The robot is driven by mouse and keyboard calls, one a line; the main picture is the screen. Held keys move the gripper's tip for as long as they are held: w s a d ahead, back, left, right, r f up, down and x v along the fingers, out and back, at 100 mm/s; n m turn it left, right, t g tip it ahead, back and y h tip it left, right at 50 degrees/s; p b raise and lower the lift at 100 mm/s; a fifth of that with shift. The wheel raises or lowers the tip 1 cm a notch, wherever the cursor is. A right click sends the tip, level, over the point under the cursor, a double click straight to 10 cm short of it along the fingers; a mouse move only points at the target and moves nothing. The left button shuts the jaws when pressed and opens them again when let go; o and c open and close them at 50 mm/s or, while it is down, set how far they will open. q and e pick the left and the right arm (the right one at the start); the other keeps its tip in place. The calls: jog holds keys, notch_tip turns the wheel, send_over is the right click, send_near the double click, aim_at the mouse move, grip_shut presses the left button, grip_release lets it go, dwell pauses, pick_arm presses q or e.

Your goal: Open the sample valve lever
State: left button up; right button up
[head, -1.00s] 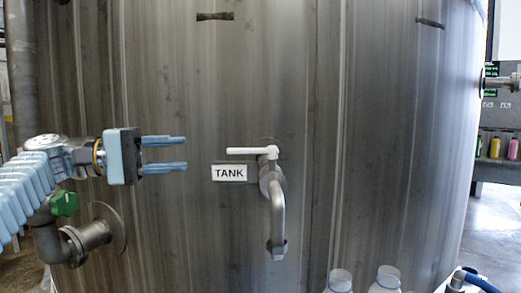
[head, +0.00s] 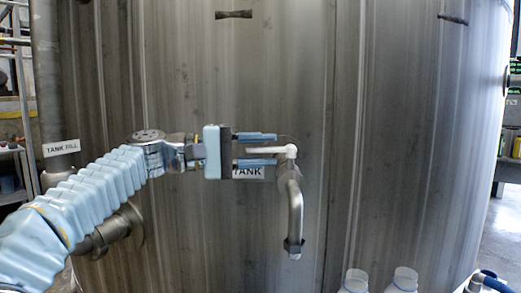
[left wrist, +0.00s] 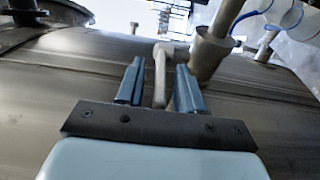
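The white sample valve lever (head: 276,151) points left, roughly level, from the top of the valve on the tank wall. A grey bent spout (head: 295,205) hangs down below it. My left gripper (head: 276,150) is open, with one finger above the lever and one below it in the head view. In the left wrist view the lever (left wrist: 160,75) lies between the two fingers (left wrist: 158,86), with gaps on both sides. The gripper partly covers the TANK label (head: 249,173). My right gripper is not in view.
The curved steel tank (head: 400,120) fills the background. Two clear bottles (head: 404,279) stand below and right of the spout. A pipe labelled TANK FILL (head: 61,147) stands at the left. The tank face right of the valve is clear.

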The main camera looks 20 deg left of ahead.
pick_arm(q)
jog(key=shift+c, duration=0.4)
grip_shut()
jog(key=shift+s, duration=0.1)
